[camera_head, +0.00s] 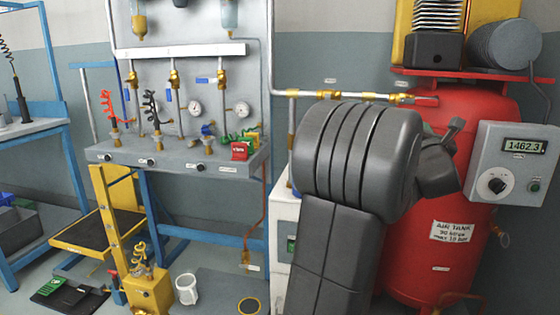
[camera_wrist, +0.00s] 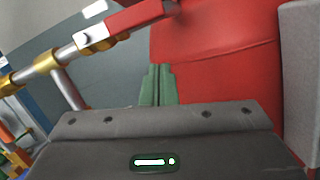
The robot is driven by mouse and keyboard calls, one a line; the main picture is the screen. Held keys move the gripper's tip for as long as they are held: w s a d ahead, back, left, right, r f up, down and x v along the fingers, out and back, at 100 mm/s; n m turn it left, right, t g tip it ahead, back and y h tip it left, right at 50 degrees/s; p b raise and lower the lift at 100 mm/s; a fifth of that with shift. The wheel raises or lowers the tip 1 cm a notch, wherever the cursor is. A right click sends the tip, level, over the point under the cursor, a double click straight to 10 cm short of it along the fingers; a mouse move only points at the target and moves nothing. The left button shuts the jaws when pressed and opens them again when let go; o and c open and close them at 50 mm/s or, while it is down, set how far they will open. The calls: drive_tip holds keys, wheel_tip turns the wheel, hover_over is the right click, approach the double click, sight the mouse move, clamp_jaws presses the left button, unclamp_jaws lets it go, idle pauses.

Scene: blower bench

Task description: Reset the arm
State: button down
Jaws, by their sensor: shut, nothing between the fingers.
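My gripper (camera_wrist: 157,72) shows in the wrist view as two green fingers lying together, shut and empty. They point toward the red air tank (camera_wrist: 222,65), with a red valve handle (camera_wrist: 135,18) above them at the upper left. The gap between fingertips and tank cannot be judged. In the head view my dark grey arm stands folded in front of the tank (camera_head: 435,195), and its wrist is near the tank's left side. My fingers are mostly hidden there behind the arm.
A metal pipe with brass fittings (camera_head: 330,95) runs to the tank behind my arm. A control box (camera_head: 515,165) reading 1462.3 is close on the right. A panel bench (camera_head: 190,165) with valves and gauges stands left. A yellow stand (camera_head: 147,290) and white cup (camera_head: 187,288) are lower left.

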drive_tip(key=r+p, duration=0.1)
drive_tip(key=p, duration=0.4)
drive_tip(key=a+r+p, duration=0.1)
drive_tip(key=p, duration=0.5)
drive_tip(key=shift+r, duration=0.35)
drive_tip(key=s+a+f, duration=0.3)
drive_tip(key=s+f, duration=0.3)
drive_tip(key=shift+s+a+b, duration=0.15)
drive_tip(key=shift+s+b, duration=0.2)
drive_tip(key=shift+b, duration=0.05)
